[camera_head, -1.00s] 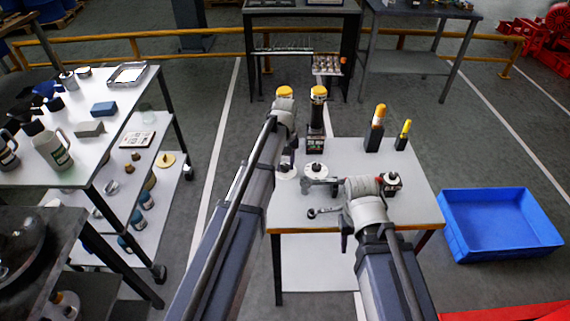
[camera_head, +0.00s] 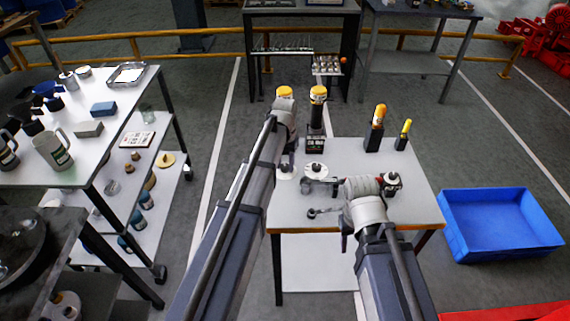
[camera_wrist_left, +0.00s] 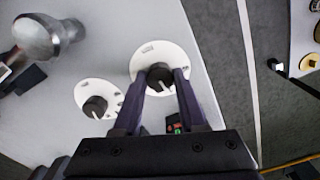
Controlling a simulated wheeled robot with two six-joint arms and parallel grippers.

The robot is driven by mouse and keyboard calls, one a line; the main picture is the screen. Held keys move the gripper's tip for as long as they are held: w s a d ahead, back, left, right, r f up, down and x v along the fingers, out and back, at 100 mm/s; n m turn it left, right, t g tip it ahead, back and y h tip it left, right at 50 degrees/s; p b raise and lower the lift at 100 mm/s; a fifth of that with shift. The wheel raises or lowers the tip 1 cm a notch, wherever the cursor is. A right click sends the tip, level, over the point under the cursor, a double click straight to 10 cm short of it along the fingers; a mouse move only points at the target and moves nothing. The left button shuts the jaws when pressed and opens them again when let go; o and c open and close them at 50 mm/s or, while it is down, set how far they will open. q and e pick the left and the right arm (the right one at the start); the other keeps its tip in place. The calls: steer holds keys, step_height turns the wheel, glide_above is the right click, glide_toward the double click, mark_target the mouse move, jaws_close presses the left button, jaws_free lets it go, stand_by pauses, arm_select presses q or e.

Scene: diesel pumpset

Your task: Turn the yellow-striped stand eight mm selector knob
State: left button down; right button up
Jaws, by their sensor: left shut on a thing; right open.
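My left gripper (camera_head: 287,160) points down at the far left of the small table. In the left wrist view its two fingers (camera_wrist_left: 160,84) are shut on a black knob (camera_wrist_left: 159,76) with a white pointer line, on a round white dial. A second black knob (camera_wrist_left: 95,107) on a white dial sits beside it, untouched; it also shows in the head view (camera_head: 315,168). I cannot make out yellow stripes or a size mark at the held knob.
Yellow-topped dark stands (camera_head: 317,110) (camera_head: 377,125) rise at the table's back. A metal lever (camera_head: 323,212) lies near its front, and a black-topped item (camera_head: 391,183) is right of my right wrist. A blue crate (camera_head: 500,235) stands on the floor to the right. A loaded cart (camera_head: 115,180) is left.

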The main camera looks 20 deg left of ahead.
mark_target(285, 166)
arm_select(q)
steer(key=shift+m, duration=0.3)
steer(key=shift+c, duration=2.3)
jaws_free()
step_height(285, 166, up, 8)
steer(key=p, duration=0.8)
steer(key=shift+f, duration=0.1)
